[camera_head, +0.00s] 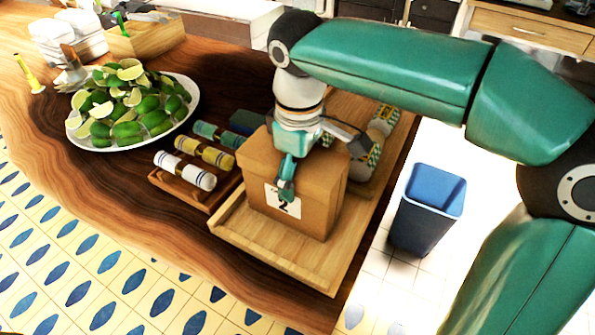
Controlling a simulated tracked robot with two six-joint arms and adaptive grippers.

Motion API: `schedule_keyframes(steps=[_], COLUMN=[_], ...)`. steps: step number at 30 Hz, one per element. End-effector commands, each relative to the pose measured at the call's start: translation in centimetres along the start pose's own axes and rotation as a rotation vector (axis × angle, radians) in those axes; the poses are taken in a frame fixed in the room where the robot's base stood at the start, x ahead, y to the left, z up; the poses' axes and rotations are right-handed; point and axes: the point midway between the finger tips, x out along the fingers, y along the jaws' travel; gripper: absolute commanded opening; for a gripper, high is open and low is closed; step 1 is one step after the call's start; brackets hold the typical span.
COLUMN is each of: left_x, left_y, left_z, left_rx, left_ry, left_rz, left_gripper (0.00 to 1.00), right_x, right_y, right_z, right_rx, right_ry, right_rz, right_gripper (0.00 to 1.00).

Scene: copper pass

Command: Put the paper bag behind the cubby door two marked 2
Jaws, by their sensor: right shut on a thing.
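The other finger is hidden. The gripper and wrist cover part of the bag's top. My left gripper is not in view.
Rolled cloths (185,170) lie on a small wooden rack left of the bag. A white plate heaped with limes (128,108) is farther left. Patterned round items (383,120) stand behind the bag. A blue bin (430,208) stands on the floor at right.

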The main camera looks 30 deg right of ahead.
Motion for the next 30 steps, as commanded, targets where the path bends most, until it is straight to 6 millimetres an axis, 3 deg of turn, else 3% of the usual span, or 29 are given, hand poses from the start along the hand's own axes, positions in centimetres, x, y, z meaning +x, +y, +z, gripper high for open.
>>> schedule_keyframes(steps=[2, 3, 6, 20, 30], left_x=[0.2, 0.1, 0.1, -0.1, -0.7], left_y=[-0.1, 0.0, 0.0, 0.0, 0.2], left_z=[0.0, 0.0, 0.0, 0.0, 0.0], left_rx=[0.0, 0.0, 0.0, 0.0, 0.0], left_ry=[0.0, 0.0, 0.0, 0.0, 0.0], left_rz=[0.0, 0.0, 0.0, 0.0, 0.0], left_gripper=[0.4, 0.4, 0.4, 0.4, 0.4], right_x=[0.2, 0.2, 0.2, -0.6, -6.8], right_y=[0.0, 0.0, 0.0, 0.0, -0.1], right_z=[0.0, 0.0, 0.0, -0.1, -0.2], right_rx=[0.0, 0.0, -0.001, -0.002, -0.002], right_ry=[0.0, 0.0, 0.0, 0.002, 0.005], right_rz=[0.0, 0.0, 0.0, 0.001, 0.001], right_gripper=[0.34, 0.87, 1.0, 1.0, 1.0])
